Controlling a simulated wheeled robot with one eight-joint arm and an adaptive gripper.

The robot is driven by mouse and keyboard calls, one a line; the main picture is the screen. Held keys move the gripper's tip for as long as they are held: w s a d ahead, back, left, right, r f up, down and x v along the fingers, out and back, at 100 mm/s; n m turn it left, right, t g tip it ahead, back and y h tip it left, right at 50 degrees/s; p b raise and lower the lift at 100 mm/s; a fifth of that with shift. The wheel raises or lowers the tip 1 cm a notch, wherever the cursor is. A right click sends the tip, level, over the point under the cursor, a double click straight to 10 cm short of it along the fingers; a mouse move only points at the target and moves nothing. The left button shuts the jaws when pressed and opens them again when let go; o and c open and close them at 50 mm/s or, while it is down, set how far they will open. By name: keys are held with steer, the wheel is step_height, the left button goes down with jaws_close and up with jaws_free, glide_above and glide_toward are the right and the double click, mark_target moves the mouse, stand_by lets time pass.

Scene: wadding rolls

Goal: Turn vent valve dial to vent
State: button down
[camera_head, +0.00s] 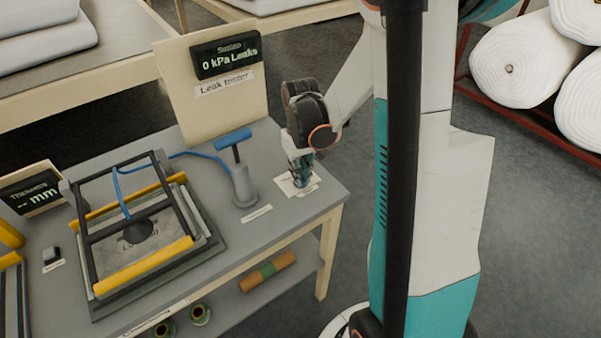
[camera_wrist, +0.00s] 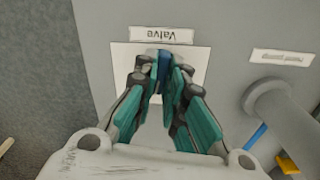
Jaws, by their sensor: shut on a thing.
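The vent valve sits on a white plate (camera_head: 283,184) at the right end of the grey bench. In the wrist view its blue dial handle (camera_wrist: 165,66) shows between my fingers, below a label reading "Valve" (camera_wrist: 161,35). My gripper (camera_head: 301,170) points down over the plate. In the wrist view my gripper (camera_wrist: 160,80) is shut on the blue dial handle. The fingers hide most of the dial, and I cannot read any markings on the plate. The display (camera_head: 226,55) on the leak tester board reads "0 kPa Leaks".
A grey pump with a blue T-handle (camera_head: 233,138) stands just left of the valve. A framed rig with yellow bars (camera_head: 143,267) and a blue hose lies further left. The bench's right edge is close to the valve. White rolls (camera_head: 521,62) lie on a rack at the right.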

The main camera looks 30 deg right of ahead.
steer(key=m, duration=0.5)
steer(key=shift+m, duration=0.3)
stand_by(0.5)
steer(key=c, duration=1.7)
jaws_free()
steer(key=shift+o, duration=0.2)
step_height(320, 180, up, 12)
